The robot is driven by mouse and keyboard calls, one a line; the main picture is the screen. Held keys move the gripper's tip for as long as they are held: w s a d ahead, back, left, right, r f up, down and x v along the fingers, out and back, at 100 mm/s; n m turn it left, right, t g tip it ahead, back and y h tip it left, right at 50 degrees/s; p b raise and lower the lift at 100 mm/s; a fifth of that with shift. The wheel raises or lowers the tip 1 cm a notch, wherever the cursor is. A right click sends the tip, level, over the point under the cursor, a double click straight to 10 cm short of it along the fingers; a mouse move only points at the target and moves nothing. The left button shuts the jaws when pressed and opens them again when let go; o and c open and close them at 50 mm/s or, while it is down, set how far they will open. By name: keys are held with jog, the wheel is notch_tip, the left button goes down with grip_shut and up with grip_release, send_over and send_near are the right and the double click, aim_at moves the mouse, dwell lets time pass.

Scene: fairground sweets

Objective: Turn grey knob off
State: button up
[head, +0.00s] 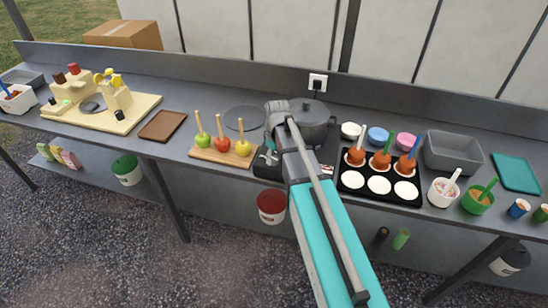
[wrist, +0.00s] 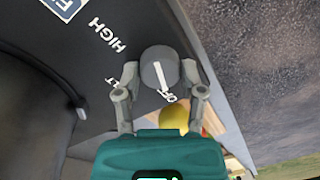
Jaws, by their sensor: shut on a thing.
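The grey knob (wrist: 159,68) is round with a white pointer line, and shows in the wrist view on a dark panel. The line points toward the OFF label (wrist: 168,96). HIGH and a partly covered label ending in LT stand to its left. My gripper (wrist: 160,72) is shut on the knob, with one finger on each side. In the head view my arm covers the knob, at the front of the black stove (head: 267,169). A dark grey pot (head: 312,122) stands on the stove; its side shows in the wrist view (wrist: 35,105).
A wooden board (head: 205,153) with apples on sticks is just left of the stove; the yellow apple (wrist: 174,117) is close to my gripper. A black tray (head: 349,181) with dipped apples and white papers is to the right. A brown tray (head: 162,125) lies further left.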

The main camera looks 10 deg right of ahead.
jog(key=shift+s, duration=0.1)
jog(key=o, duration=1.2)
jog(key=shift+c, duration=0.2)
jog(key=shift+m, duration=0.4)
